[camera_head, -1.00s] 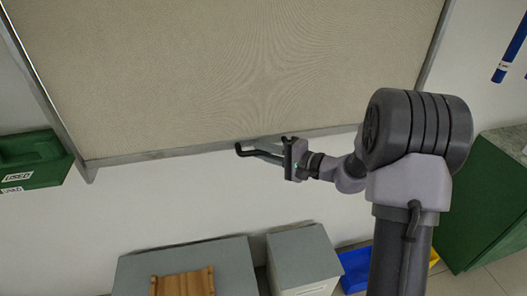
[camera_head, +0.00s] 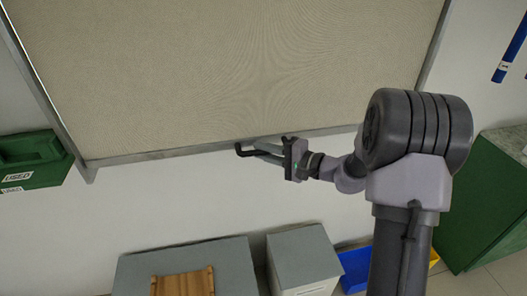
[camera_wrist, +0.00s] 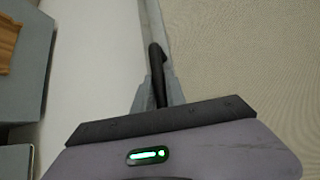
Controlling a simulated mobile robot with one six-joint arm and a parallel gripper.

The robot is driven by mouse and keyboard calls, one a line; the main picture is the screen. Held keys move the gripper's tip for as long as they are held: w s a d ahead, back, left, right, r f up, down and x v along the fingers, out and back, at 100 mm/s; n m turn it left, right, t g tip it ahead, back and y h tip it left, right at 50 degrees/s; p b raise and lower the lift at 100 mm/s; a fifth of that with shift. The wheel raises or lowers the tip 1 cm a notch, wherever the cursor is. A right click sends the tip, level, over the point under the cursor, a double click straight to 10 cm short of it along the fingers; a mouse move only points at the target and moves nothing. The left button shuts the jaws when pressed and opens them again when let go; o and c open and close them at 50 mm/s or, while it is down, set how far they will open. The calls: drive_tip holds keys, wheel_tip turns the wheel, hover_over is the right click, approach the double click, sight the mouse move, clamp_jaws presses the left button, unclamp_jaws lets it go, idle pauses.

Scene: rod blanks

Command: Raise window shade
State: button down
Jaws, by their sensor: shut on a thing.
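The window shade (camera_head: 250,75) is a large beige woven panel, lowered over a grey-framed window, with a grey bottom rail (camera_head: 150,154). In the wrist view the shade (camera_wrist: 245,55) fills the right side and its rail (camera_wrist: 152,25) runs up the middle. My gripper (camera_head: 256,150) is at the rail's lower edge, right of its middle, shut on the shade at a dark, bent piece. In the wrist view my gripper (camera_wrist: 158,88) closes around this dark piece. The exact contact is partly hidden by my gripper body.
A green bin (camera_head: 45,180) labelled USED is at the left. Below are grey cabinets (camera_head: 300,255), a wooden rack (camera_head: 183,284) and a blue bin (camera_head: 355,268). A green cabinet (camera_head: 490,200) stands at the right. The white wall under the shade is bare.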

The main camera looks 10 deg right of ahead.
wheel_tip(320, 180, up, 60)
drive_tip(key=p, duration=2.4)
drive_tip(key=shift+r+p, duration=0.25)
drive_tip(key=shift+p, duration=0.1)
drive_tip(key=c, duration=1.4)
unclamp_jaws()
drive_tip(key=shift+o, duration=0.2)
drive_tip(key=b+v, duration=0.1)
drive_tip(key=v, duration=1.6)
drive_tip(key=shift+s+b, duration=0.25)
drive_tip(key=shift+b, duration=0.1)
drive_tip(key=shift+d, duration=0.1)
